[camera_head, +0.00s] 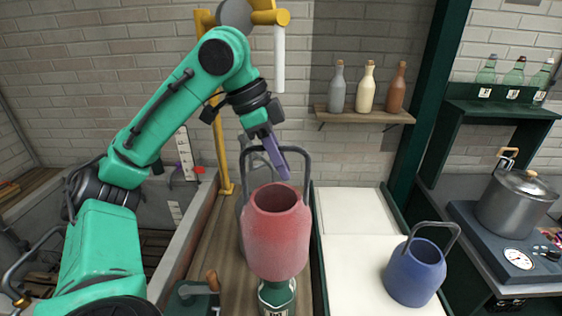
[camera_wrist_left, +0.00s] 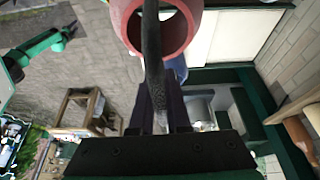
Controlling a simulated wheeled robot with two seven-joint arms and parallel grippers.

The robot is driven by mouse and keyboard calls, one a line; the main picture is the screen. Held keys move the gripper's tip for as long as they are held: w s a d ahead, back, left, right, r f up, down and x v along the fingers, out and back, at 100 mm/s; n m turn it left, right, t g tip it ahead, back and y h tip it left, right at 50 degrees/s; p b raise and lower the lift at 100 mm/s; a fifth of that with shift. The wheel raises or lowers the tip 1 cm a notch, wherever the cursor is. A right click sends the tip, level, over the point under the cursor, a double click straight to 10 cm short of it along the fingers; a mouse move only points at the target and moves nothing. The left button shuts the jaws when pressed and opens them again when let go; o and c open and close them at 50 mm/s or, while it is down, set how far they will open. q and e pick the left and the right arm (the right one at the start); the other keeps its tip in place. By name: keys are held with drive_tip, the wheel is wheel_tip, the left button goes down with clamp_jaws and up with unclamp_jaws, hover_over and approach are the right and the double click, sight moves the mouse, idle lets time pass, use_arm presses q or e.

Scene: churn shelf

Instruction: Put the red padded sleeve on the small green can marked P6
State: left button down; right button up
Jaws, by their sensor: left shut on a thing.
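The red padded sleeve (camera_head: 277,240) is a hollow, open-topped tube with a dark arched handle. It hangs upright in the middle of the head view. My left gripper (camera_head: 280,165) is shut on the top of that handle. In the left wrist view the handle (camera_wrist_left: 152,50) runs between the fingers, with the red sleeve (camera_wrist_left: 188,28) beyond. A small green can (camera_head: 277,294) stands below the sleeve at the bottom edge of the head view. The sleeve hides its upper part, and its label is cut off and unreadable. Inside the sleeve I see only its wall. My right gripper does not show.
A blue sleeve (camera_head: 415,273) with a handle stands on the white surface (camera_head: 355,262) at right. A grey handled thing is partly hidden behind the red sleeve. A yellow post (camera_head: 220,150) rises behind my arm. A steel pot (camera_head: 515,203) stands far right. Bottles line a shelf (camera_head: 363,115).

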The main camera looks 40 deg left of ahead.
use_arm(q)
wheel_tip(320, 180, down, 11)
drive_tip(key=b, duration=0.9)
drive_tip(key=shift+s+a, duration=0.1)
drive_tip(key=shift+f+b, duration=4.25)
drive_tip(key=shift+f, duration=1.05)
drive_tip(key=shift+f+b, duration=2.85)
drive_tip(key=shift+f, duration=0.75)
